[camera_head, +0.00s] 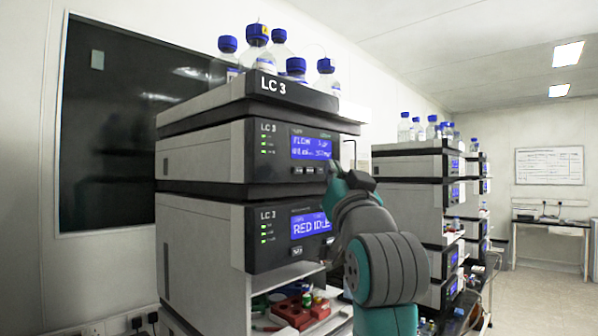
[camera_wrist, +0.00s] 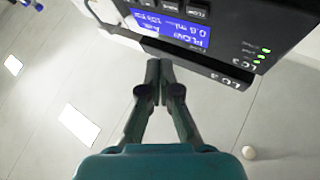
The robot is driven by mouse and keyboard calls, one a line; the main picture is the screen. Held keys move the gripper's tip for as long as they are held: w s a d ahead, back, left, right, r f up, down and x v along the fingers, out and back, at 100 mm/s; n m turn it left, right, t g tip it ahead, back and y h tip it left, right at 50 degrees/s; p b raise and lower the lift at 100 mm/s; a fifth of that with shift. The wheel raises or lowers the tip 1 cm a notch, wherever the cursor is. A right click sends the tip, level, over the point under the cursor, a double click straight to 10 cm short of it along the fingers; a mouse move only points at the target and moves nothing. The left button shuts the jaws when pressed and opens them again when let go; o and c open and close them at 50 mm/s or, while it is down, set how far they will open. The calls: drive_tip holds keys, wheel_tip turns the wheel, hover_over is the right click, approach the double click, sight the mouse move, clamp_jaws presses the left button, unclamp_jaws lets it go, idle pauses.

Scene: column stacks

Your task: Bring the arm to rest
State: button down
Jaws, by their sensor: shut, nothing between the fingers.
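My gripper (camera_wrist: 160,70) is shut and empty in the wrist view, its two fingers together. The fingertips appear close to the front of an LC 3 unit (camera_wrist: 235,35), which shows upside down there with its blue FLOW display (camera_wrist: 170,28). I cannot tell whether they touch it. In the head view my arm reaches up from the lower right, and its end is beside the right edge of the upper LC 3 unit (camera_head: 275,168). The fingertips are hard to make out there. A lower LC 3 unit (camera_head: 272,252) reads RED IDLE.
Blue-capped bottles (camera_head: 257,42) stand on top of the LC 3 stack. A red rack (camera_head: 300,308) sits on the shelf under it. A second column stack (camera_head: 408,195) stands behind my arm at the right. Open floor (camera_head: 550,295) lies at the far right.

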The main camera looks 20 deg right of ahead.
idle(0.4)
wheel_tip(320, 180, down, 27)
drive_tip(key=w+a+n+g+y, duration=0.1)
drive_tip(key=w+n+g, duration=0.1)
drive_tip(key=s+a+f+g+y, duration=0.1)
drive_tip(key=s+f, duration=0.4)
drive_tip(key=f, duration=0.6)
drive_tip(key=s+f+g, duration=0.1)
drive_tip(key=s+f, duration=0.4)
drive_tip(key=f, duration=0.6)
drive_tip(key=s+a+f+n+g, duration=0.2)
drive_tip(key=s+f, duration=1.3)
drive_tip(key=s, duration=0.4)
drive_tip(key=s+f+g+y, duration=0.1)
drive_tip(key=s+g, duration=0.1)
drive_tip(key=s, duration=2)
drive_tip(key=shift+s+f+g, duration=0.25)
drive_tip(key=shift+s+g, duration=0.05)
